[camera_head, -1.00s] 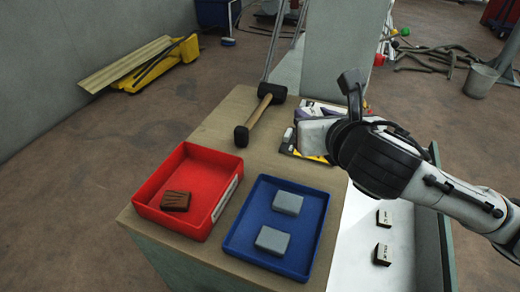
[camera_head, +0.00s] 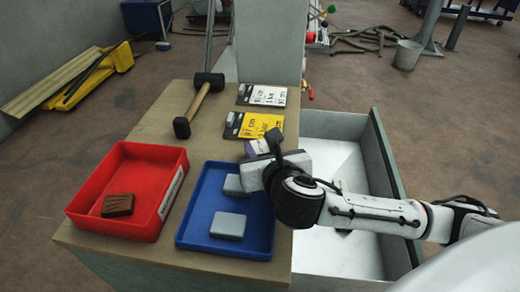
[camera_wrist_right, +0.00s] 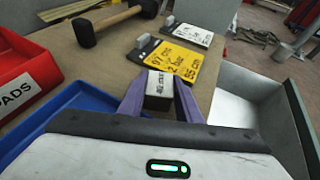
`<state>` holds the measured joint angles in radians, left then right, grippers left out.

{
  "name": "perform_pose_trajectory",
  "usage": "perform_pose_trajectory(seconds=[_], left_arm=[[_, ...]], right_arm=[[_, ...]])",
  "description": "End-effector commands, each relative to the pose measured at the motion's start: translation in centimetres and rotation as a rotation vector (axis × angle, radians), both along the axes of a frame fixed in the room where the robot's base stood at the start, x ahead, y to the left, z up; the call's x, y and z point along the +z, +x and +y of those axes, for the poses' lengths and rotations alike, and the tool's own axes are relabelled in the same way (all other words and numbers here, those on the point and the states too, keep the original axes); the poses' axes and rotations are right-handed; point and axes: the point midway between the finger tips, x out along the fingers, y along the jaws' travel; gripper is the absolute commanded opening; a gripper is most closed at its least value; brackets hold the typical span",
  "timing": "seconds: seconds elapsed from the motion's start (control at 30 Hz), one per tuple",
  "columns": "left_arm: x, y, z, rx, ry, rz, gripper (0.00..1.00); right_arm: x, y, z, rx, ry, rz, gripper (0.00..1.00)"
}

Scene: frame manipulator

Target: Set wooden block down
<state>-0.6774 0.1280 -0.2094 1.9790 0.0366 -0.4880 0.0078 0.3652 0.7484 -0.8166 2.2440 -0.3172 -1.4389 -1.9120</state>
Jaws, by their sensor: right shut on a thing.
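The wooden block (camera_wrist_right: 159,84), with a white lettered face, is between the two purple fingers of my right gripper (camera_wrist_right: 159,98) in the wrist view. The gripper is shut on it. The red tray (camera_head: 163,208) holds one brown block (camera_head: 118,205). The blue tray (camera_head: 190,240) holds two grey blocks (camera_head: 228,225), (camera_head: 234,185). My left gripper is not in view.
A yellow card (camera_head: 258,126) and a white card (camera_head: 262,96) lie at the table's back right. A mallet (camera_head: 198,104) lies left of them. A deep grey bin (camera_head: 372,165) adjoins the table's right side. Bare tabletop shows between the mallet and trays.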

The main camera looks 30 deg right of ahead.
Motion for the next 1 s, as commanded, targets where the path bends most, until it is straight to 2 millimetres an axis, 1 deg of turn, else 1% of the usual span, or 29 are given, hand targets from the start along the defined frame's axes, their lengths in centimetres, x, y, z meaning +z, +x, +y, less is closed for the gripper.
perform_pose_trajectory(seconds=[0.17, 0.3, 0.33, 0.4, 0.43, 0.67, 0.8, 0.87, 0.97, 1.0], left_arm=[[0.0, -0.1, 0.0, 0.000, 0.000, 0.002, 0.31], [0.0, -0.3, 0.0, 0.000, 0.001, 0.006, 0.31], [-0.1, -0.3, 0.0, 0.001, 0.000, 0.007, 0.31], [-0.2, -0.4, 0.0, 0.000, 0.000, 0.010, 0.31], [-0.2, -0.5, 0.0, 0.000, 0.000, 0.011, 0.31], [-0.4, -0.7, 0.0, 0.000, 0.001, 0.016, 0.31], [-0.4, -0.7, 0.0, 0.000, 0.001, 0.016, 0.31], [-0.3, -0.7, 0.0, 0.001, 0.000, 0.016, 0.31], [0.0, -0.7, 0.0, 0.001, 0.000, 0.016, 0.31], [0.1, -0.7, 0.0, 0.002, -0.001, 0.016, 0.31]], right_arm=[[0.2, 0.0, 0.0, 0.001, 0.001, -0.001, 0.09], [-0.2, 0.0, 0.0, 0.000, 0.000, 0.000, 0.09], [-0.2, 0.0, 0.0, 0.000, 0.000, 0.000, 0.36], [-0.2, 0.0, 0.0, 0.000, 0.000, 0.000, 0.48], [-0.2, 0.0, 0.0, 0.000, 0.000, 0.000, 0.49], [-0.2, 0.0, 0.0, 0.000, 0.000, -0.001, 0.49], [0.3, -0.1, 0.1, 0.001, 0.001, -0.002, 0.49], [0.6, -0.8, 0.3, 0.002, 0.000, 0.000, 0.49], [1.3, -2.3, 0.7, 0.005, 0.002, -0.001, 0.49], [1.6, -3.2, 0.9, 0.004, 0.002, 0.001, 0.49]])
